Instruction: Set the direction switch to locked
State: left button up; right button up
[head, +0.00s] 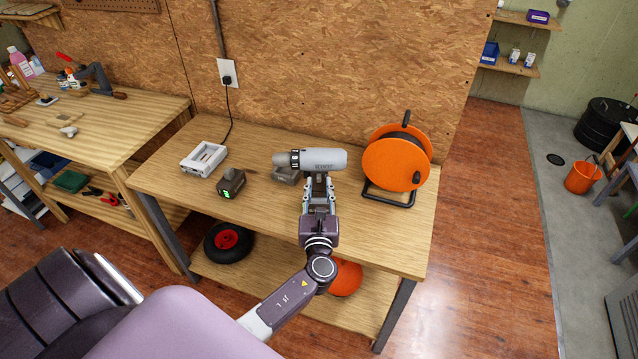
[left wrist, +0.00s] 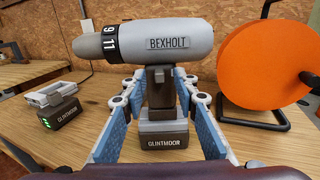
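A grey drill (head: 318,160) marked BEXHOLT is above the middle workbench, its nose to the left. It also shows in the left wrist view (left wrist: 150,42), with a dark numbered collar, a handle and a GLINTMOOR battery (left wrist: 163,138) below. My left gripper (head: 319,182) reaches the drill from the front. In the left wrist view its blue-padded fingers (left wrist: 161,84) stand on both sides of the handle, with what looks like a narrow gap to it. I cannot make out the direction switch or its setting. My right gripper is not in view.
A battery with green lights (head: 230,188) lies left of the drill, beside a white charger (head: 203,158) corded to a wall socket. An orange cable reel (head: 397,163) stands close on the right. The bench's front left is clear. A second bench (head: 110,137) stands at left.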

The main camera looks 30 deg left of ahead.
pick_arm(q)
jog(key=shift+w+a, duration=0.25)
jog(key=shift+c, duration=0.7)
grip_shut()
